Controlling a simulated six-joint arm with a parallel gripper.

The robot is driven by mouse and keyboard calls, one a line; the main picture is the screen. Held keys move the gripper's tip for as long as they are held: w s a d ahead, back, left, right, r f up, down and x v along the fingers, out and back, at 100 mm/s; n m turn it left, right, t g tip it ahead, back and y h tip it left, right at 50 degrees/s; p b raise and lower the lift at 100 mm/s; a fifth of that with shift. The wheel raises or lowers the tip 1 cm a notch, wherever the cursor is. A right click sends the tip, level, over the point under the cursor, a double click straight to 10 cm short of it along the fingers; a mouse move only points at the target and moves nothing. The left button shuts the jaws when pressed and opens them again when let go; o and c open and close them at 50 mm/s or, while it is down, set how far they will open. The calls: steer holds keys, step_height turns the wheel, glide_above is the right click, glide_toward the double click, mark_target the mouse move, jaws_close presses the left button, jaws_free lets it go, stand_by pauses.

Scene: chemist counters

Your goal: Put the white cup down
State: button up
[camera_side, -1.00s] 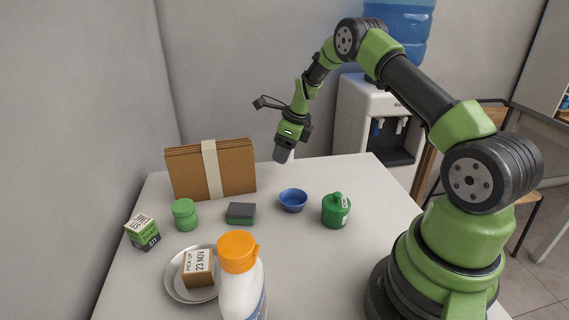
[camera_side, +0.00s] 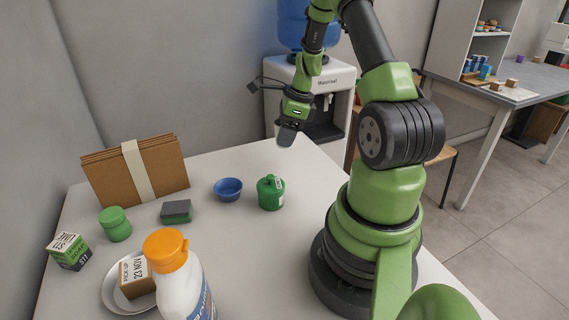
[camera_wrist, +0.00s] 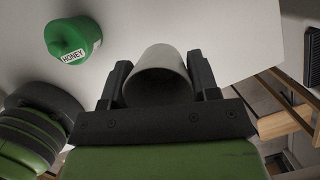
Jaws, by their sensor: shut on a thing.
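The white cup (camera_wrist: 158,70) sits between the two fingers of my gripper (camera_wrist: 160,80) in the wrist view, and both fingers press on its sides. In the side view, my gripper (camera_side: 286,137) points down near the back right edge of the white table (camera_side: 250,245). The cup is mostly hidden there by the fingers, with only a pale sliver at their left. I cannot tell the exact gap between cup and table.
The green honey pot (camera_side: 271,192) is the nearest object; the blue bowl (camera_side: 228,189) is left of it. Farther left are a grey-green sponge (camera_side: 176,212), green jar (camera_side: 115,224) and brown folders (camera_side: 137,170). An orange-capped bottle (camera_side: 180,285) stands in front. A water dispenser (camera_side: 312,85) stands behind the table.

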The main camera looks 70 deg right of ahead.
mark_target(281, 170)
step_height(281, 170, down, 8)
steer(key=shift+r, duration=0.2)
steer(key=shift+f, duration=0.1)
steer(key=o, duration=0.9)
